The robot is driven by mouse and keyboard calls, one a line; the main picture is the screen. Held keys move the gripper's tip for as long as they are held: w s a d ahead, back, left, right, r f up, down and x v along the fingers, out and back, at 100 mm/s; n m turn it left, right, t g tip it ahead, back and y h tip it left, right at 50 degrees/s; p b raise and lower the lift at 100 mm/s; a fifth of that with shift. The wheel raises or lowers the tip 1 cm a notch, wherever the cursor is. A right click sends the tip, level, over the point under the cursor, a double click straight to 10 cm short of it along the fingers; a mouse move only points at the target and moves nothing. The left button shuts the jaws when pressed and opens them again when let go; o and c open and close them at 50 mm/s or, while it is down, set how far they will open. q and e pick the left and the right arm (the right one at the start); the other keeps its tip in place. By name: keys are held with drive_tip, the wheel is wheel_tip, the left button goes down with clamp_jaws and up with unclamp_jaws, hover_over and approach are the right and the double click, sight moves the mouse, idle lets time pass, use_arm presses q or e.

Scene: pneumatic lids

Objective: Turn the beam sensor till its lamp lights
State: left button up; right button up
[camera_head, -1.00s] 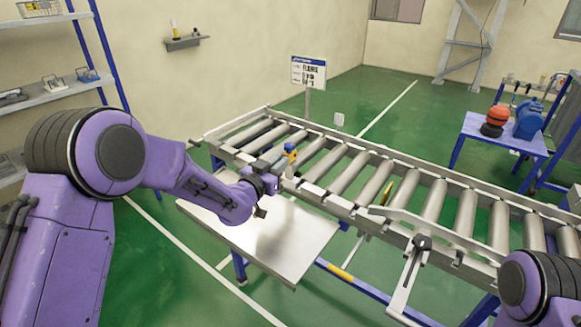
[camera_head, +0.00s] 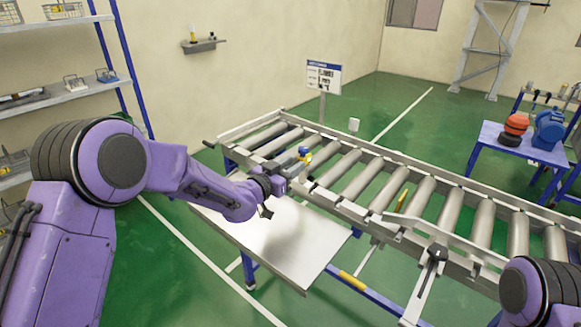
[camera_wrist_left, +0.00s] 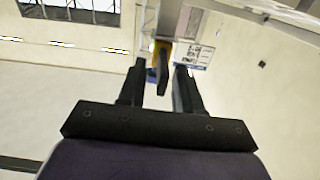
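The beam sensor, a small blue-and-yellow piece (camera_head: 304,155), stands at the near rail of the roller conveyor, toward its left end. Its lamp is too small to make out. My left gripper (camera_head: 277,194) is just in front of and below it, beside the rail. In the left wrist view, the two dark fingers (camera_wrist_left: 160,88) stand apart. A yellow-and-blue piece (camera_wrist_left: 158,47) shows beyond them, partly hidden by a dark part between the fingers. I see no firm hold on it. My right gripper is out of view; only my right arm shows at the lower right.
The roller conveyor (camera_head: 345,211) runs from upper left to lower right. A bare metal plate (camera_head: 285,243) lies below my left gripper. A sign (camera_head: 323,76) stands behind the conveyor. A blue table (camera_head: 515,147) with orange and blue items is at right.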

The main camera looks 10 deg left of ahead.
use_arm(q)
drive_tip(key=v, duration=1)
drive_tip(key=shift+s, duration=0.3)
